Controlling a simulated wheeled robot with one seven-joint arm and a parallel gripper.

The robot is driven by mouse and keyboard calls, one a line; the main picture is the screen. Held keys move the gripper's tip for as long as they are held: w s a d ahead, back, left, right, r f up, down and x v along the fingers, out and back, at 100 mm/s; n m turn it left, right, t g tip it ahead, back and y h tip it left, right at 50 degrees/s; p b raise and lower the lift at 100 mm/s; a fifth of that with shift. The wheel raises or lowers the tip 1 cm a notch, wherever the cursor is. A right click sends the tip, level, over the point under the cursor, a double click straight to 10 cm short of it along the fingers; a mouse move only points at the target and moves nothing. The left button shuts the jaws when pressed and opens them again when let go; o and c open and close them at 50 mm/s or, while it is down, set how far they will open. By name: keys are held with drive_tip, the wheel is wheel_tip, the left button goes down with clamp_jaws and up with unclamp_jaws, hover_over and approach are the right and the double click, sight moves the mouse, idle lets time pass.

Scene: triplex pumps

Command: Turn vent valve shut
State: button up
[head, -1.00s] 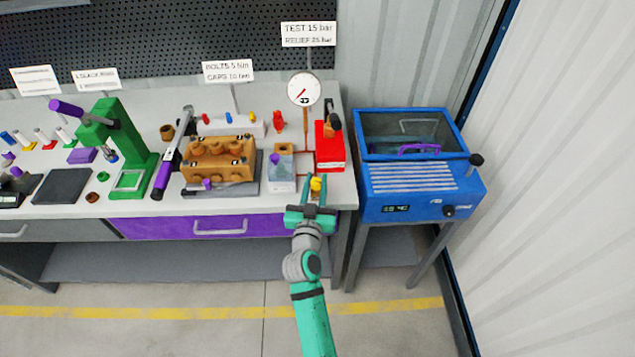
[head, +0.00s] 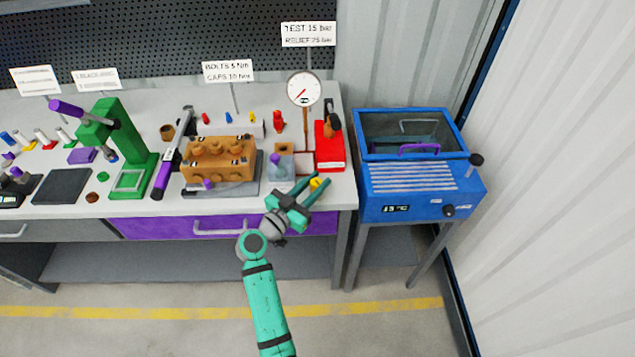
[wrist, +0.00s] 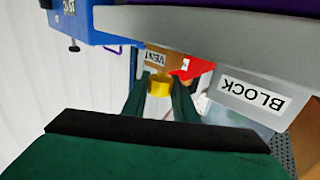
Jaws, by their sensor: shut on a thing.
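The vent valve's yellow knob (head: 316,183) is at the front edge of the workbench, near its right end. It also shows in the wrist view (wrist: 159,86), close to a label reading VENT (wrist: 154,59). My gripper (head: 320,180) reaches it from the front left, with one finger on each side. In the wrist view my gripper (wrist: 159,93) has the knob between its two dark green fingertips, shut on it. The fingers partly hide the knob, and I cannot tell how far the valve is turned.
A grey block labelled BLOCK (wrist: 255,95) is close beside the fingers. A red box (head: 329,147) and a pressure gauge (head: 304,89) stand behind the valve. A blue bath (head: 420,185) stands to the right. The floor in front is clear.

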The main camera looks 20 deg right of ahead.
sight(311, 187)
drive_tip(key=shift+f+m+g+h, duration=0.1)
drive_tip(key=shift+m+g+h, duration=0.8)
drive_tip(key=shift+g, duration=0.5)
drive_tip(key=shift+s+f+m+g, duration=0.15)
drive_tip(key=shift+m+g, duration=0.15)
drive_tip(key=o, duration=1)
drive_tip(key=shift+o, duration=0.2)
drive_tip(key=shift+a, duration=0.45)
drive_tip(key=v, duration=0.6)
drive_tip(key=shift+s+a, duration=0.3)
drive_tip(key=shift+a, duration=0.15)
